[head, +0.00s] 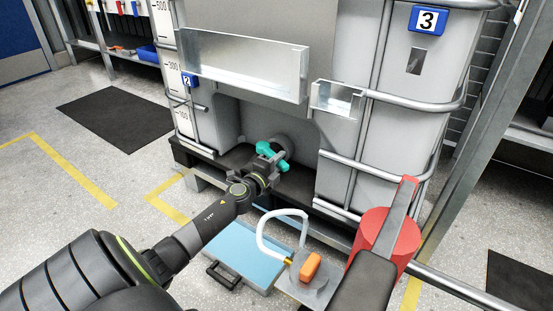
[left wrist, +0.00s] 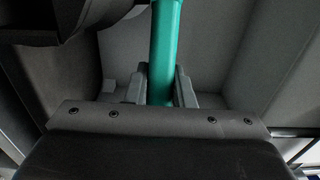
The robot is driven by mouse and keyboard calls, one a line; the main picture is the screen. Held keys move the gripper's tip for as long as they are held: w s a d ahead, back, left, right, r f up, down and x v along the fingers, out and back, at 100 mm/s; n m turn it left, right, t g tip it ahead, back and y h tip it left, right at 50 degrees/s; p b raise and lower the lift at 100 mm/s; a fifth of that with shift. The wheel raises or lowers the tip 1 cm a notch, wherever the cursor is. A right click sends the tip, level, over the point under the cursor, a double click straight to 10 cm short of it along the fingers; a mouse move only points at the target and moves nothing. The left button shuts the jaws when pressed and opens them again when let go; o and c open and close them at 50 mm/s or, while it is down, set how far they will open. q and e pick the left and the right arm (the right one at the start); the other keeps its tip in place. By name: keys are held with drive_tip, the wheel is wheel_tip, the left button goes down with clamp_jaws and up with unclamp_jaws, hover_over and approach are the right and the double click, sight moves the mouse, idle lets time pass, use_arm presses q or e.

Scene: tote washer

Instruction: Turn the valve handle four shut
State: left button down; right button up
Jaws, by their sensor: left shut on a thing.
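In the left wrist view the teal handle (left wrist: 164,50) runs up between the two fingers of my left gripper (left wrist: 160,85). The fingers and the gripper body partly hide the handle. My right gripper is not in view.
Metal trays (head: 245,62) jut out above the handle. A light blue case (head: 240,250), a white hose (head: 262,235) and a red cylinder (head: 390,235) are in front.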

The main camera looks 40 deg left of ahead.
use_arm(q)
drive_tip(key=w+n+y, duration=0.1)
drive_tip(key=y, duration=0.1)
drive_tip(key=w+n+g+y, duration=0.1)
drive_tip(key=n+y, duration=0.1)
drive_tip(key=w+n+g+y, duration=0.1)
drive_tip(key=y, duration=0.1)
drive_tip(key=shift+w+r+y+b, duration=0.15)
drive_tip(key=shift+w+y+b, duration=0.15)
drive_tip(key=shift+y+b, duration=0.1)
drive_tip(key=shift+n, duration=0.3)
drive_tip(key=c, duration=1.2)
unclamp_jaws()
drive_tip(key=shift+c, duration=0.2)
drive_tip(key=shift+d, duration=0.1)
